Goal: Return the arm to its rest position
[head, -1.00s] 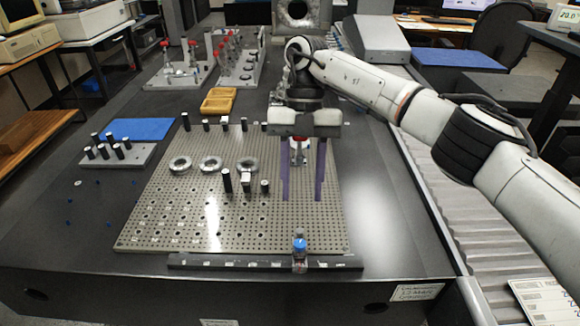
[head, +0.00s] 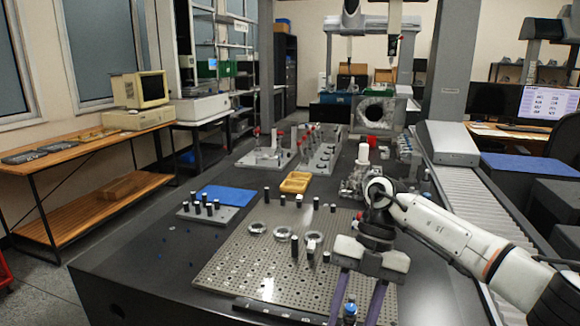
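My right arm comes in from the right. Its gripper (head: 352,312) has two long purple fingers pointing down, spread apart, over the right front part of the perforated fixture plate (head: 225,275). The fingertips run to the bottom edge of the picture. A small blue-capped vial (head: 350,310) shows between the fingers in the picture, near the plate's front rail (head: 270,310). The vial's lower part is cut off, and I cannot tell its depth from the fingers. No object is seen gripped. My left arm and gripper are not in view.
Metal rings (head: 257,229) and black pins stand on the plate. A yellow tray (head: 296,182), a blue mat (head: 223,195) and a pin block (head: 206,214) lie behind and left. Fixtures (head: 320,150) stand further back. A roller conveyor (head: 470,190) runs along the right.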

